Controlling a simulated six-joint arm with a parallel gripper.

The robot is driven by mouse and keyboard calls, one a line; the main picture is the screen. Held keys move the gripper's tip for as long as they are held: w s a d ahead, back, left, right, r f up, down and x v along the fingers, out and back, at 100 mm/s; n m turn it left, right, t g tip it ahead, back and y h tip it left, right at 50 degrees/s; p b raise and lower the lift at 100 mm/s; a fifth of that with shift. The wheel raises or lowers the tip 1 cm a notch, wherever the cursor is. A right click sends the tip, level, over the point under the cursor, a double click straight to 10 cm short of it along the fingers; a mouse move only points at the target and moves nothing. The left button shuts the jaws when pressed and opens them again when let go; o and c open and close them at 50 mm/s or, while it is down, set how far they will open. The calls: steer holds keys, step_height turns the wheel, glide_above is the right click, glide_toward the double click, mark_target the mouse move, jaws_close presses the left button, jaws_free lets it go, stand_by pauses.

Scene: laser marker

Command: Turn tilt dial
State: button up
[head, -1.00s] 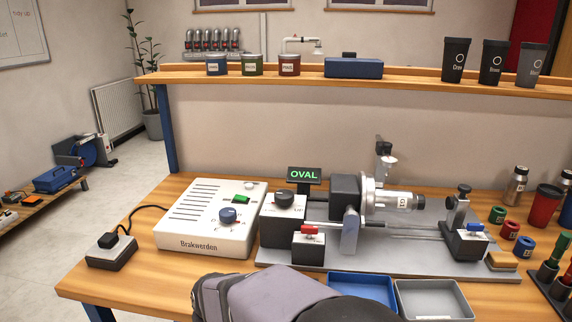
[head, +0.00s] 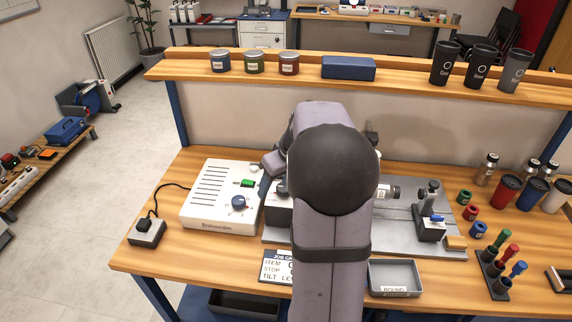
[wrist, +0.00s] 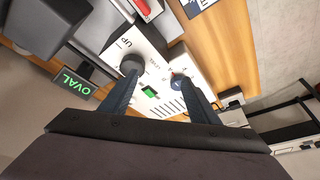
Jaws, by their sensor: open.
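A blue dial (wrist: 178,83) on the white console shows near the right finger. In the head view, my arm hides the black dial, and part of my gripper (head: 266,186) shows beside the console.
The white console (head: 212,205) with a green switch stands left of my arm. The green OVAL display (wrist: 72,84) stands beside the dial box. A grey tray (head: 395,265) is at the front, and a job card (head: 275,267) lies left of my arm.

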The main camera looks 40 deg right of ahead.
mark_target(284, 190)
steer(key=d+r+p, duration=0.1)
steer(key=d+r, duration=0.1)
steer(key=d, duration=0.3)
steer(key=shift+h, duration=0.3)
steer(key=shift+s+p+x, duration=0.2)
steer(key=shift+p+x, duration=0.8)
steer(key=shift+x, duration=2.45)
steer(key=shift+f, duration=0.1)
steer(key=c, duration=1)
